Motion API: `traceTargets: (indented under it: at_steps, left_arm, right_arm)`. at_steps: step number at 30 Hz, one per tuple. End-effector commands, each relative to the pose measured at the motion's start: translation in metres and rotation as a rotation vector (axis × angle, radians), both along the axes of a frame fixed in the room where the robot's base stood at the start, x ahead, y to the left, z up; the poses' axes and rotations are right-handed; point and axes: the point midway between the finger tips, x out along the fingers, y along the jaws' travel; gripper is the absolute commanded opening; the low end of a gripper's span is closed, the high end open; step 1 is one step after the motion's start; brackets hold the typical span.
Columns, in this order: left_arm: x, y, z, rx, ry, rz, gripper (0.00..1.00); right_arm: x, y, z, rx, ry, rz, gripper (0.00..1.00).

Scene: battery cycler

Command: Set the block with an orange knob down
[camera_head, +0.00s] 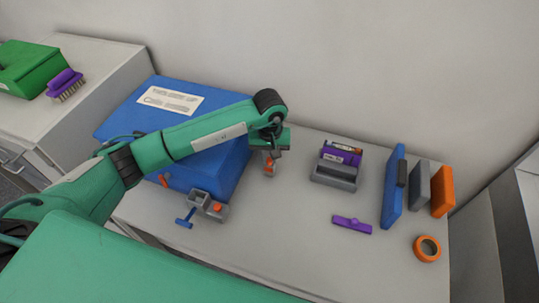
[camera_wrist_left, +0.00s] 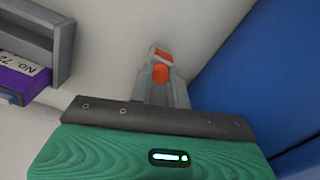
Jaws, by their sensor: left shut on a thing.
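The block with an orange knob (camera_head: 269,171) is small and grey-and-orange. It is held in my left gripper (camera_head: 269,154), close in front of the right side of the blue box. In the left wrist view the left gripper (camera_wrist_left: 164,88) is shut on the block, and its orange part (camera_wrist_left: 160,72) shows between the fingers. Pale surface shows beyond it; I cannot tell whether the block touches the table. My right gripper is not in view.
A blue labelled box (camera_head: 222,172) stands left of the gripper. A grey fixture (camera_head: 208,204) with an orange button is at its front. A grey holder (camera_head: 333,176) with a purple item, upright panels (camera_head: 394,190) and an orange ring (camera_head: 427,248) stand right. The table (camera_head: 290,230) is clear in front.

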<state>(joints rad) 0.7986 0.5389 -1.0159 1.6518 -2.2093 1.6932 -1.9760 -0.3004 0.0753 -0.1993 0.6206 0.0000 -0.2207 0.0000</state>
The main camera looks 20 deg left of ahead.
Motion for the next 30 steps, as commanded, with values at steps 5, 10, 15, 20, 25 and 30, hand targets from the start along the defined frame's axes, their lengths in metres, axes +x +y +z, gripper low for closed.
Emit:
traceTargets:
  at_steps: [5,10,15,20,25,30]
  left_arm:
    - [0.0,0.0,-0.002,0.0,0.0,0.0,0.37]
    - [0.0,0.0,-0.002,0.0,0.0,0.0,0.39]
    - [0.0,0.0,0.0,0.0,0.0,0.0,0.39]
    - [0.001,0.0,0.011,0.0,-0.004,0.0,0.39]
    - [0.002,0.0,0.044,0.001,-0.006,-0.002,0.39]
    - [0.001,0.0,0.079,0.0,-0.005,-0.002,0.39]
  right_arm:
    - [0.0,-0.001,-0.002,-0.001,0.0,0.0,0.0]
    - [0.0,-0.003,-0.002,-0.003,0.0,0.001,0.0]
    - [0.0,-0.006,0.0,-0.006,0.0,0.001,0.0]
    - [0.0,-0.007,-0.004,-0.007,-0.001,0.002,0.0]
    - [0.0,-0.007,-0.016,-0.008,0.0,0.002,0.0]
    - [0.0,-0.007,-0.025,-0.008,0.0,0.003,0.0]
